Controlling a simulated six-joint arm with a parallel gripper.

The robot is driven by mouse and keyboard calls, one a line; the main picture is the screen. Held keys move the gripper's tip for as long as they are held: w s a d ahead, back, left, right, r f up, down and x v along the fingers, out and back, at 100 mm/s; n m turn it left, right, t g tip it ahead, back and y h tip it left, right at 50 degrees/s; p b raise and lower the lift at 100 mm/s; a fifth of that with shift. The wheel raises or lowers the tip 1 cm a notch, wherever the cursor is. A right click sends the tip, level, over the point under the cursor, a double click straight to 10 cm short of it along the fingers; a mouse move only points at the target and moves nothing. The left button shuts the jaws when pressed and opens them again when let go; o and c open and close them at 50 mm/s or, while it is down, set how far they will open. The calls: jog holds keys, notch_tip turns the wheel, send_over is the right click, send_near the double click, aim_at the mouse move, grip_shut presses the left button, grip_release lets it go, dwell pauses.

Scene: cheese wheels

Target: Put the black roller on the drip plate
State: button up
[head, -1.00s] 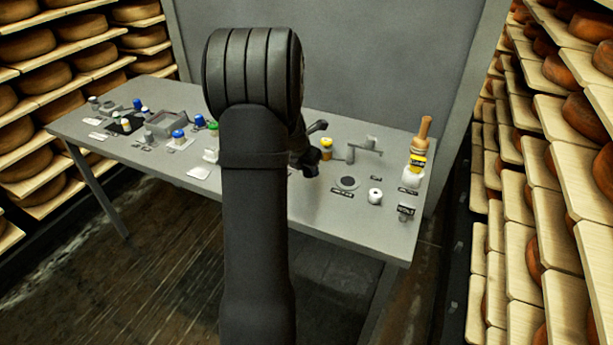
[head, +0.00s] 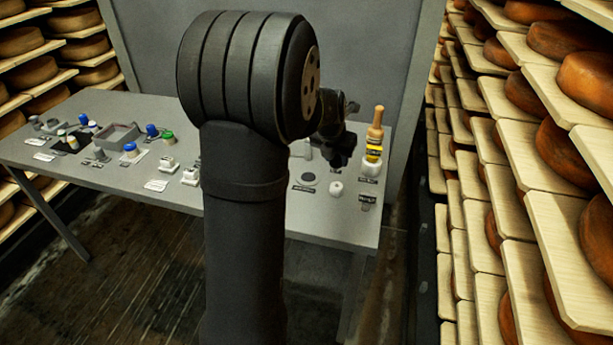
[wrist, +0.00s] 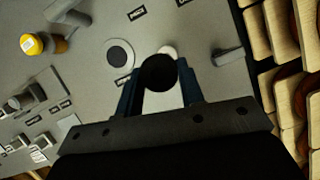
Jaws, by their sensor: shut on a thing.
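My gripper (wrist: 160,92) is shut on the black roller (wrist: 160,73), whose dark round end shows between the fingers in the wrist view. In the head view my gripper (head: 338,160) is a dark shape over the right part of the table; the roller cannot be made out there. A flat dark disc with a pale rim (wrist: 118,54), perhaps the drip plate, lies left of the held roller in the wrist view. It also shows in the head view (head: 308,178). The roller appears apart from it, above the table.
A small white cylinder (head: 336,187) stands right of the disc. A grey block (wrist: 228,56) lies farther right. A bottle with a yellow band (head: 374,150) stands near the table's right end. Cheese shelves (head: 530,150) rise beyond the table.

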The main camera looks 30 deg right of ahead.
jog(key=shift+s+d, duration=0.15)
jog(key=shift+d, duration=0.35)
send_over(309, 176)
jog(key=a, duration=0.1)
jog(key=f, duration=0.6)
jog(key=shift+s+f, duration=0.4)
jog(key=shift+f, duration=2.05)
jog(key=shift+f, duration=0.2)
jog(key=o, duration=1)
jog(key=shift+r, duration=0.1)
